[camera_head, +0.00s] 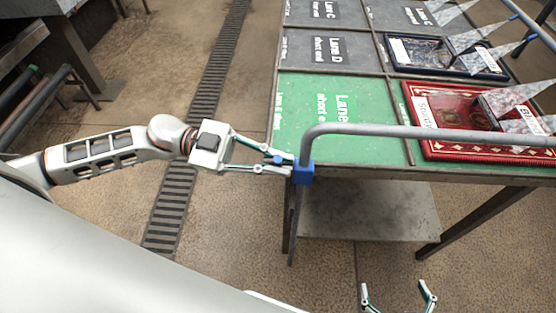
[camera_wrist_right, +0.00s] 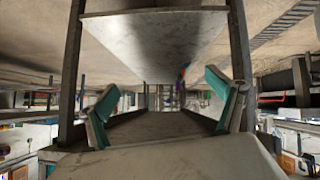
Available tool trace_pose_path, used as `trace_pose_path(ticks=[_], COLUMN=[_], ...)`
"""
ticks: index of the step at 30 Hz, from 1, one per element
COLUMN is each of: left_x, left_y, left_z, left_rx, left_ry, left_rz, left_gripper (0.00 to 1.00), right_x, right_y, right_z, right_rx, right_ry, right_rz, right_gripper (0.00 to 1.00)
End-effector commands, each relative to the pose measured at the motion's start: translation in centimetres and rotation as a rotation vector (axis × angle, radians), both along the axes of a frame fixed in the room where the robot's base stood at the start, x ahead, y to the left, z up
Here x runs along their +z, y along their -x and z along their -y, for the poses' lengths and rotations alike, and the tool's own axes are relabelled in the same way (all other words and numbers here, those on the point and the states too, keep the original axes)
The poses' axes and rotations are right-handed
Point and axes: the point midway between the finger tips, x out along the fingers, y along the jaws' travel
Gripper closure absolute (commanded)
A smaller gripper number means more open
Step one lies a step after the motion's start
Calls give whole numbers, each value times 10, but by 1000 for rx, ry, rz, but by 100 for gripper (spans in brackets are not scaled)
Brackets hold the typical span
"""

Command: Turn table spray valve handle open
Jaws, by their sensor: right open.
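A grey pipe (camera_head: 420,130) runs over the table and bends down at its left end into a blue valve body (camera_head: 303,173). A small blue piece (camera_head: 279,159), apparently the valve handle, sticks out left of the body. My left gripper (camera_head: 291,164) reaches the valve from the left. Its fingertips are close together around or beside the blue piece, and I cannot tell whether they grip it. My right gripper (camera_head: 395,287) is open and empty at the bottom of the head view. Its spread fingers also show in the right wrist view (camera_wrist_right: 160,88).
The table (camera_head: 376,172) has a green lane panel and a red rug (camera_head: 440,115) under the pipe. A dark framed rug (camera_head: 430,57) lies behind it. A lower shelf (camera_head: 370,210) and table legs stand below. A floor drain grate (camera_head: 175,205) runs behind my left arm.

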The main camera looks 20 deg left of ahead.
Motion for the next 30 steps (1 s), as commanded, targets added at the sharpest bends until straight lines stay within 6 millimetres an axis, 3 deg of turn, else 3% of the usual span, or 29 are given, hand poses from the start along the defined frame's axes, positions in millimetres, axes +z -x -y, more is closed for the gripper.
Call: trace_pose_path(ticks=[14,30], left_x=[0,-16], left_y=[6,24], left_z=[1,7], left_rx=[-1,0], left_ry=[-32,-165], left_rz=[108,573], left_gripper=[100,100], right_x=[11,28], right_y=[-5,-5], right_z=[0,-7], right_rx=[-1,-4], right_ry=[-5,-31], right_rz=[14,19], right_gripper=[8,8])
